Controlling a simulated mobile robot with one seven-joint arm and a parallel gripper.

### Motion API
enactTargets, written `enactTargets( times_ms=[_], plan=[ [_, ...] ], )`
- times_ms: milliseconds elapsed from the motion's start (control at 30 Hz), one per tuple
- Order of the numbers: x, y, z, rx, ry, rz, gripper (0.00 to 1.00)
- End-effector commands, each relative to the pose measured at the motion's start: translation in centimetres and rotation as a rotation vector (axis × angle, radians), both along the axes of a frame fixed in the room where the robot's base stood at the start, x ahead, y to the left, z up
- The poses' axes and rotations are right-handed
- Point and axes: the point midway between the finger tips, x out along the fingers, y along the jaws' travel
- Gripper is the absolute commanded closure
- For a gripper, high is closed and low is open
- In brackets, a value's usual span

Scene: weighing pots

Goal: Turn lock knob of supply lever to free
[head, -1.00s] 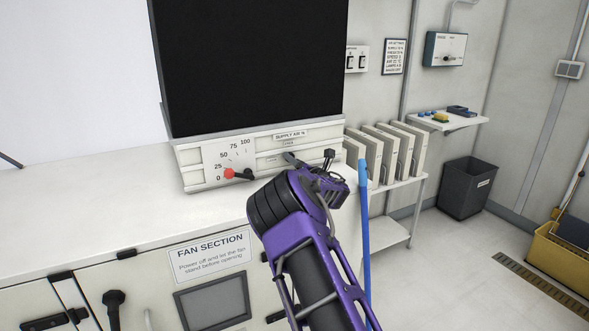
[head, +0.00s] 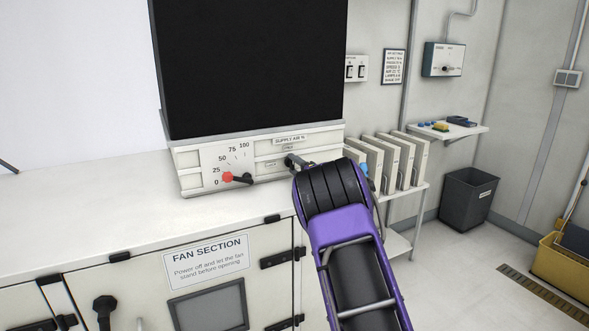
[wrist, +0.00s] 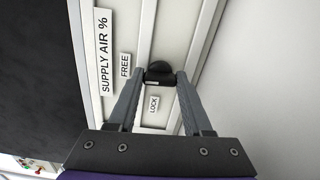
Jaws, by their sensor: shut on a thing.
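The supply lever with its red end (head: 228,176) sits low on its scale, between 0 and 25, on the white panel. The black lock knob (wrist: 160,70) is at the panel's right part, under the SUPPLY AIR % label. In the wrist view the FREE label (wrist: 125,65) is left of the knob and the LOCK label (wrist: 153,105) is below it. My gripper (wrist: 161,76) is shut on the knob, one fingertip on each side. In the head view my gripper (head: 294,162) reaches the panel from the right. The knob's exact pointing direction is hard to tell.
A black screen (head: 250,65) rises above the panel. White binders (head: 385,160) stand on a shelf just right of my arm. The white counter (head: 90,215) in front of the panel is clear. A dark bin (head: 469,198) stands farther right.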

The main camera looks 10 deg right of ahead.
Motion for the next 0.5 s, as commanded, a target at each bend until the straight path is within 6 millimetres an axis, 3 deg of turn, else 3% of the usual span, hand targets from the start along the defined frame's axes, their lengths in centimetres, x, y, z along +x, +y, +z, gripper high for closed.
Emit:
enactTargets(
  times_ms=[500],
  plan=[
    [-0.01, 0.05, -0.02, 0.096, 0.031, 0.001, 1.0]
  ],
)
